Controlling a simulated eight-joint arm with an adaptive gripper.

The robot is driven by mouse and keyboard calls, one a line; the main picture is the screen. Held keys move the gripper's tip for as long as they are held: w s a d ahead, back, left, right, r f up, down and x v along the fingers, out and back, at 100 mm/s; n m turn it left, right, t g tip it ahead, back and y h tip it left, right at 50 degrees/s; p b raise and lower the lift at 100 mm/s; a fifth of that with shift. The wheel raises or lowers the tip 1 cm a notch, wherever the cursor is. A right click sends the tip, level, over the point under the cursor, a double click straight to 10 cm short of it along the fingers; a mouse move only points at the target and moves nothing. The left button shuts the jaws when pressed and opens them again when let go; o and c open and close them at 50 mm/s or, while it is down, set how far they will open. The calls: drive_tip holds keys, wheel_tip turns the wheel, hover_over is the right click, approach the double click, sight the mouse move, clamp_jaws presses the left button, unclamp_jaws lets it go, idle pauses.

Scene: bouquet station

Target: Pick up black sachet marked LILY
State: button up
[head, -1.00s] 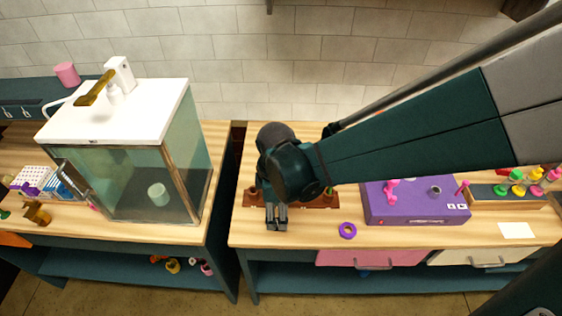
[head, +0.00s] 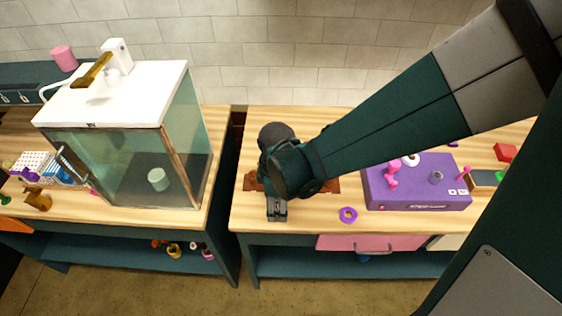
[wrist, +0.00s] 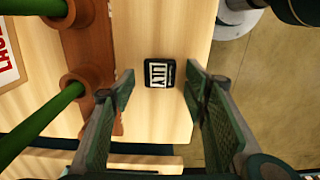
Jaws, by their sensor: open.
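The black sachet marked LILY (wrist: 159,73) lies flat on the wooden table in the wrist view, its white label facing up. My gripper (wrist: 158,88) is open, with one finger to the left and one to the right of the sachet, and nothing is between its pads. I cannot tell how high the fingertips are above the table. In the head view my gripper (head: 277,212) points down over the near left part of the right-hand table, and I cannot make out the sachet there.
A brown rack (wrist: 75,45) with green stems in round holders stands left of the sachet. The table edge is close on the right. In the head view a purple ring (head: 348,215) and a purple box (head: 415,188) are to the right, and a glass tank (head: 150,165) is on the left table.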

sight(277, 207)
drive_tip(key=shift+f, duration=0.1)
idle(0.5)
drive_tip(key=c, duration=0.8)
drive_tip(key=shift+r, duration=0.2)
wheel_tip(277, 207, up, 10)
drive_tip(key=p, duration=0.1)
drive_tip(key=shift+f, duration=0.2)
idle(0.7)
